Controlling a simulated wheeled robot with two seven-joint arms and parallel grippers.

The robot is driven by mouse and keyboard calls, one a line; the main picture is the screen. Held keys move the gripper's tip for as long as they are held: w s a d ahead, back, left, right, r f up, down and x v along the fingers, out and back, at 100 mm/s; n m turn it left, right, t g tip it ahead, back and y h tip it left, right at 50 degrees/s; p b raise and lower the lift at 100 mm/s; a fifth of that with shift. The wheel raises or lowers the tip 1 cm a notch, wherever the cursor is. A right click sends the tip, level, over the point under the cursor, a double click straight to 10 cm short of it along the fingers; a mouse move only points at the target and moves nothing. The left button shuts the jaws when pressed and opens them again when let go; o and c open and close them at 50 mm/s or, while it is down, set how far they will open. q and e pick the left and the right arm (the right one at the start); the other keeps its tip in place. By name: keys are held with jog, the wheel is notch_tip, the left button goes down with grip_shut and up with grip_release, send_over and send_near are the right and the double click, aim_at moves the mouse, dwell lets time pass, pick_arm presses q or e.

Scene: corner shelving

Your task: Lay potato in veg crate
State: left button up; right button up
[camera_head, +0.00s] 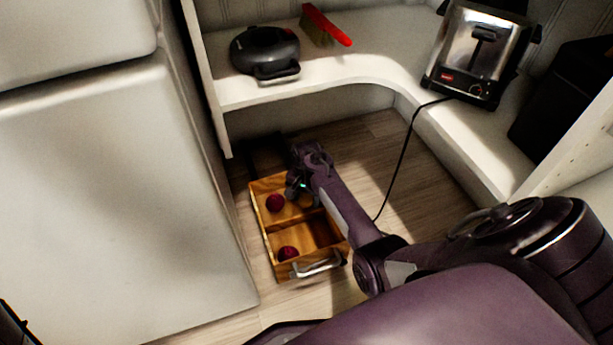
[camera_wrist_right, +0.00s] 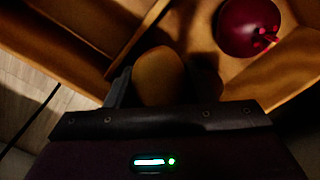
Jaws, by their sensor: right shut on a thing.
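The veg crate (camera_head: 261,232) is a wooden box on the floor with a divider across it and a metal handle at its near end. My right gripper (camera_head: 297,187) reaches down over its far compartment. In the right wrist view the gripper (camera_wrist_right: 163,84) is shut on the tan, rounded potato (camera_wrist_right: 159,74), between its dark fingers. The potato is low, at or just inside the crate walls; I cannot tell if it touches the bottom. In the head view the potato is mostly hidden by the gripper. My left gripper is not in view.
A dark red round vegetable (camera_head: 275,202) lies in the far compartment, close to the gripper; another (camera_head: 288,253) lies in the near one. A white fridge (camera_head: 110,200) stands left. Above is a corner shelf with a black appliance (camera_head: 264,50), a red-handled brush (camera_head: 327,26) and a toaster (camera_head: 478,52); its cord hangs down.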

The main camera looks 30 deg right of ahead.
jog(key=shift+f, duration=0.35)
jog(key=shift+r, duration=0.1)
jog(key=shift+f, duration=0.5)
jog(key=shift+f, duration=0.1)
